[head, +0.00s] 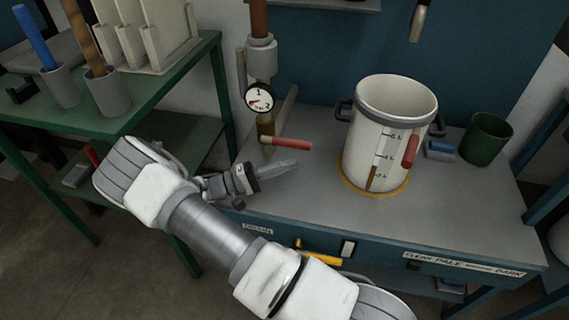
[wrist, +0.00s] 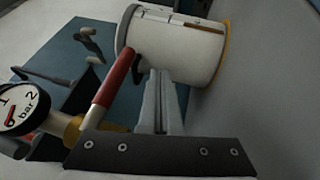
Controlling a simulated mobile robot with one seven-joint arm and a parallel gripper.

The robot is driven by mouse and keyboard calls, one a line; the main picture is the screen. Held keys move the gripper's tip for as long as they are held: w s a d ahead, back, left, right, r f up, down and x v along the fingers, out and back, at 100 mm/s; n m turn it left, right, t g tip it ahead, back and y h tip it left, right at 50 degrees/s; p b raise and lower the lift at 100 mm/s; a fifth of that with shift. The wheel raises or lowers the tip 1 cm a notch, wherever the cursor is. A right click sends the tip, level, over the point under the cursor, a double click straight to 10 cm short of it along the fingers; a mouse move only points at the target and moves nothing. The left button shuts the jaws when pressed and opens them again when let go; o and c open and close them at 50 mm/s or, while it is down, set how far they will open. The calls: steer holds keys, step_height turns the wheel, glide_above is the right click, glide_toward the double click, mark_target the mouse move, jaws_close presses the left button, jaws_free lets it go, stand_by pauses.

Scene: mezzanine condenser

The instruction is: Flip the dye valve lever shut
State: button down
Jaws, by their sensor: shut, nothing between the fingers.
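A red-handled lever (head: 287,143) sticks out roughly level to the right from a vertical pipe (head: 261,70), below a round pressure gauge (head: 259,97). In the wrist view the red lever (wrist: 117,80) shows close, left of the fingers, with the gauge (wrist: 22,108) beside it. My gripper (head: 292,163) is shut and empty, just in front of and below the lever in the head view. In the wrist view my gripper (wrist: 162,100) appears apart from the lever. No label names the valve, so I cannot tell for sure that this is the dye one.
A white pot (head: 366,130) with a scale and a second red handle (head: 411,151) stands on the grey bench (head: 300,195). A green cup (head: 486,139) is at the right. A green table (head: 100,122) with holders stands left. The bench's front middle is clear.

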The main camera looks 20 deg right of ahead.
steer(key=a+f, duration=0.1)
steer(key=a, duration=0.2)
steer(key=a+f+p, duration=0.1)
steer(key=a+f, duration=0.1)
steer(key=a, duration=0.1)
steer(key=w+a+f, duration=0.1)
steer(key=a, duration=0.2)
steer(key=shift+a+f+p, duration=0.15)
steer(key=shift+f+p, duration=0.2)
steer(key=shift+s+d+r+g+y, duration=0.1)
steer(key=shift+d+r+g+y, duration=0.1)
steer(key=shift+r+g+y, duration=0.25)
steer(key=s+d+r+y, duration=0.2)
steer(key=s+r+y, duration=0.2)
steer(key=r+y, duration=0.25)
steer(key=s+d+r+y, duration=0.1)
steer(key=s+r+y, duration=0.2)
steer(key=r+y, duration=0.4)
steer(key=s+a+r+t+y, duration=0.2)
steer(key=s+r+t+y, duration=0.55)
steer(key=s+r, duration=0.65)
step_height(320, 180, up, 24)
steer(key=t+h+p, duration=0.1)
steer(key=p, duration=2.3)
steer(key=shift+a+n+t+h, duration=0.2)
steer(key=shift+n+t+h, duration=0.15)
steer(key=shift+n+t, duration=0.05)
steer(key=shift+f, duration=0.1)
